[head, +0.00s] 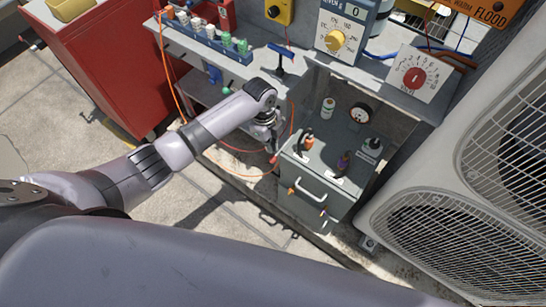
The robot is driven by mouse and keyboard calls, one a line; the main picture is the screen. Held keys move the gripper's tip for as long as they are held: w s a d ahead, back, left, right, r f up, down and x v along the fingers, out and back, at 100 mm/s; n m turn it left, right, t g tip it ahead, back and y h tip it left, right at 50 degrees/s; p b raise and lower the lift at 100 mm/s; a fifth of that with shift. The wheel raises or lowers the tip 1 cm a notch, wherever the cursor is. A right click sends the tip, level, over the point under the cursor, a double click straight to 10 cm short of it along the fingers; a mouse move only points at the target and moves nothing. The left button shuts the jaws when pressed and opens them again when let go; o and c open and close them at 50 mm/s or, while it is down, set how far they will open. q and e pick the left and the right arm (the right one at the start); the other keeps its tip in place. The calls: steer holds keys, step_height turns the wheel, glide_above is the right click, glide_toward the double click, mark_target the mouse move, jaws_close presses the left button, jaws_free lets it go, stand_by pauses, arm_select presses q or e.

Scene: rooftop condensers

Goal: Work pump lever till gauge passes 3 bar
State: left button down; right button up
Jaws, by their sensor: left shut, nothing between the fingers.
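A round gauge (360,113) with a pale face and dark rim sits at the back of the grey box top (326,153). Its needle is too small to read. A blue T-shaped handle (282,57) stands on the bench left of the box; I cannot tell whether it is the pump lever. My left gripper (273,154) points down beside the left edge of the box, shut and empty. It appears apart from the gauge and the blue handle. My own wrist partly hides the gripper. My right gripper is not in view.
A white dial panel (412,77) and a yellow-knobbed meter (338,38) stand behind the box. A condenser unit (440,190) closes off the right. A red cabinet (110,62) stands at left. Orange cables (228,165) hang near my gripper. Open concrete floor (215,212) lies in front.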

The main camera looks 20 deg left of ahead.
mark_target(271, 159)
arm_select(q)
steer(key=shift+w+a+r+m, duration=0.3)
steer(key=shift+w+r+m, duration=0.1)
steer(key=shift+w+r, duration=0.1)
steer(key=shift+f, duration=0.1)
steer(key=f+b, duration=0.7)
steer(key=shift+s+d, duration=0.15)
steer(key=shift+d, duration=0.15)
steer(key=shift+r, duration=0.1)
steer(key=shift+f+b, duration=1.45)
steer(key=shift+f, duration=0.8)
